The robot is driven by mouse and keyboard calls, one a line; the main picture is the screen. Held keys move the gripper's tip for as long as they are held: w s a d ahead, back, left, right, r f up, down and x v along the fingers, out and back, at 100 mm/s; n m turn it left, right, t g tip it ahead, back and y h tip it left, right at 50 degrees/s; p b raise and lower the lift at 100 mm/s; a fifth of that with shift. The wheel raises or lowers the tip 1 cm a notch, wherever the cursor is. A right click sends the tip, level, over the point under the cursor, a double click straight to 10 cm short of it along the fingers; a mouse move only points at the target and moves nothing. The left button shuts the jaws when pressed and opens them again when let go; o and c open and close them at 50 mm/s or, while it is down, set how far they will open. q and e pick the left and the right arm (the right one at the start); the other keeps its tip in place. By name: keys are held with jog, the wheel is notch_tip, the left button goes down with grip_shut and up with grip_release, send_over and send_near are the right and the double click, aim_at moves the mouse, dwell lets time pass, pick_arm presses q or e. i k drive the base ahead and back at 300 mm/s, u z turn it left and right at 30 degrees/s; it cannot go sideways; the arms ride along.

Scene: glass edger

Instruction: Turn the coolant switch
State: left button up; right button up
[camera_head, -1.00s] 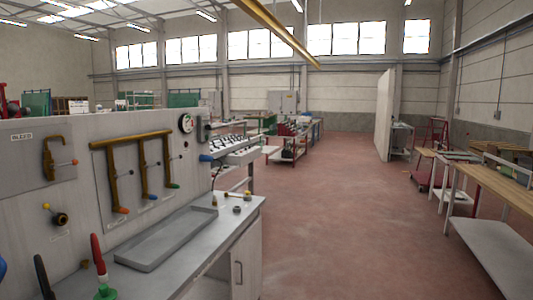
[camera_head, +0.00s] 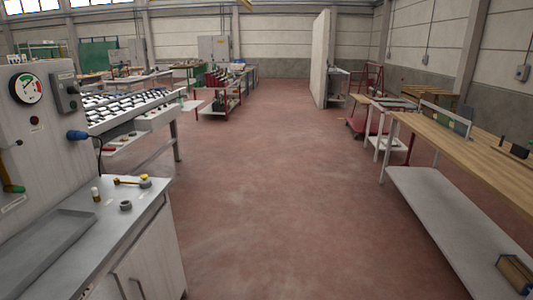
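I cannot make out a switch marked as the coolant switch. A grey panel (camera_head: 50,115) at the left edge carries a round gauge (camera_head: 27,88) with a red and green dial. Beside the gauge is a small grey control box (camera_head: 65,92) with knobs or buttons too small to tell. Right behind the panel stands a machine with a sloped bed of rows of light pads (camera_head: 125,107), possibly the glass edger. A blue plug (camera_head: 76,135) sticks out at the panel's right edge. Neither of my grippers is in view.
A grey workbench (camera_head: 75,245) with a shallow tray and small fittings stands at the left. A wooden-topped table (camera_head: 470,155) with a lower shelf stands at the right. A red cart (camera_head: 220,98) is farther back. The red floor (camera_head: 280,200) between is clear.

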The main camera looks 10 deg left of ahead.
aim_at(71, 90)
jog(key=u, duration=0.1)
jog(key=i, duration=1.45)
jog(key=u, duration=0.5)
jog(key=i, duration=0.95)
jog(key=u, duration=1.85)
jog(key=i, duration=0.95)
jog(key=u, duration=0.8)
